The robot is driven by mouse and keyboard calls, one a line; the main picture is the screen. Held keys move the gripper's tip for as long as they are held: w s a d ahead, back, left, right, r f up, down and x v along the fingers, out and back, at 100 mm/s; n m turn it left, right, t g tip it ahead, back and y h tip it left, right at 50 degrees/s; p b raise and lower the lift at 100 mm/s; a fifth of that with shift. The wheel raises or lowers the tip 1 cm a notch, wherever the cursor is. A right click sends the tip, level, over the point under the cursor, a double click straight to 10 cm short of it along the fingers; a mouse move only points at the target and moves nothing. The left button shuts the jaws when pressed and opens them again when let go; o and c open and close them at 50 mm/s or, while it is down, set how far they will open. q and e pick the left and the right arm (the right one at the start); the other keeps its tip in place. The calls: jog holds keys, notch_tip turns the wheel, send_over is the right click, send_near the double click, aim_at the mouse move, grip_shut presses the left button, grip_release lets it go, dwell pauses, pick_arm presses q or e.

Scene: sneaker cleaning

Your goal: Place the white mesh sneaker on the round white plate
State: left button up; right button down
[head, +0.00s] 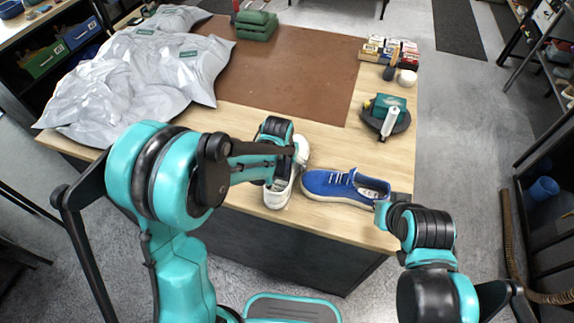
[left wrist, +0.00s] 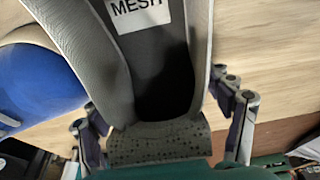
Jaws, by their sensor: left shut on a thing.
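The white mesh sneaker (head: 279,193) is at the front edge of the table, partly hidden by my left arm. In the left wrist view the sneaker (left wrist: 150,62) fills the middle, with a MESH label inside. My left gripper (head: 285,158) is shut on the sneaker, with a finger on each side of one end. Whether the sneaker touches the table is hard to tell. My right gripper (head: 384,211) is at the table's front right corner, near the blue sneaker; its fingers are not clear. I see no round white plate in either view.
A blue sneaker (head: 345,187) lies just right of the white one. A brown mat (head: 290,75) covers the middle of the table. Grey bags (head: 140,75) lie left. A round dark tray (head: 402,122) with a teal box and small boxes (head: 391,50) stand right.

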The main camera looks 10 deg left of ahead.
pick_arm(q)
jog(key=shift+r, duration=0.1)
jog(key=o, duration=1.2)
